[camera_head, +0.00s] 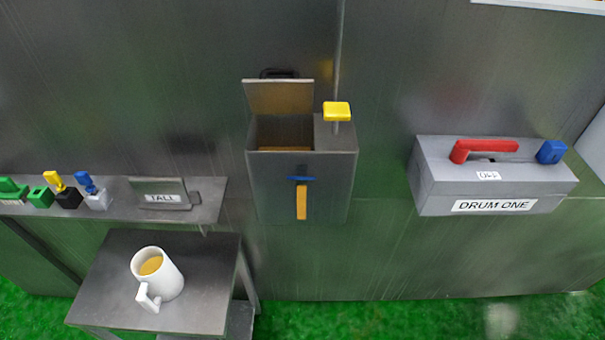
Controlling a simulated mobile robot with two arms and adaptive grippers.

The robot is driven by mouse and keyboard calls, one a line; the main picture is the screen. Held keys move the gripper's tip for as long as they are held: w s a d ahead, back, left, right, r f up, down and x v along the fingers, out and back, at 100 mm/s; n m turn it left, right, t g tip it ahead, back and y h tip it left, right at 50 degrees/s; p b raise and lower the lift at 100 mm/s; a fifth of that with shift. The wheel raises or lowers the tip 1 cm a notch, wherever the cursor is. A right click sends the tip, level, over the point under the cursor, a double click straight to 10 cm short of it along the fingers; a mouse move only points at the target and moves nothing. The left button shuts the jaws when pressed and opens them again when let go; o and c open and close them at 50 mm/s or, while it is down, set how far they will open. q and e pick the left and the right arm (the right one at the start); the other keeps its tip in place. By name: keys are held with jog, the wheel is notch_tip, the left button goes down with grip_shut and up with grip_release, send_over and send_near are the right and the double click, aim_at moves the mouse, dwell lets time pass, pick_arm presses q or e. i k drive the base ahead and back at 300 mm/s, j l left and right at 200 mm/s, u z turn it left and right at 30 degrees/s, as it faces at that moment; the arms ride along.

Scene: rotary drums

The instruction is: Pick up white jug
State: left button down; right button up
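The white jug (168,281) stands upright on a small dark metal table (208,262) at the lower left of the head view. Its mouth faces up, and something yellow-orange shows inside it. Its handle sticks out toward the front left, near the table's front edge. Neither of my grippers shows in this view, and nothing touches the jug except the table under it.
A shelf (214,196) behind the table holds a "TALL" sign (163,198) and several coloured pieces. A grey box with an open lid (281,97) and yellow knob (337,111) is mid-wall. A "DRUM ONE" box (440,196) with a red handle (487,147) is right. Green floor lies below.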

aim_at(158, 275)
jog(key=u, duration=1.25)
